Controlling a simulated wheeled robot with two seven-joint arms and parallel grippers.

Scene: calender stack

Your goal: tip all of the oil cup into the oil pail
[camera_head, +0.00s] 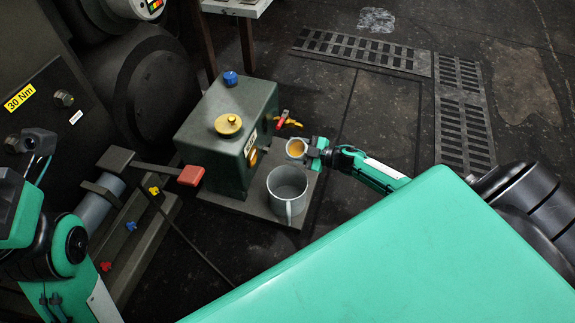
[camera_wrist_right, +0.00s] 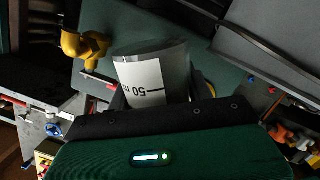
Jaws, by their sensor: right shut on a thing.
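The oil cup (camera_head: 296,148) is small and pale, with amber oil showing in its mouth. My right gripper (camera_head: 309,151) is shut on it from the right. In the right wrist view the cup (camera_wrist_right: 176,66) shows a white label with a "50" mark, between the fingers. The oil pail (camera_head: 288,186) is a grey, open, handled vessel, upright just below the cup in the head view. The two are apart in the picture; I see no oil stream. The cup's exact tilt is hard to tell. My left arm shows at the left edge, but not its gripper.
A green gearbox (camera_head: 215,135) with a yellow cap (camera_head: 229,125) and blue plug (camera_head: 231,78) stands left of the cup. A red-handled yellow tap (camera_head: 284,120) sticks out near the cup. A red-ended lever (camera_head: 191,175) is at left. Floor grating (camera_head: 362,50) lies beyond; floor on the right is open.

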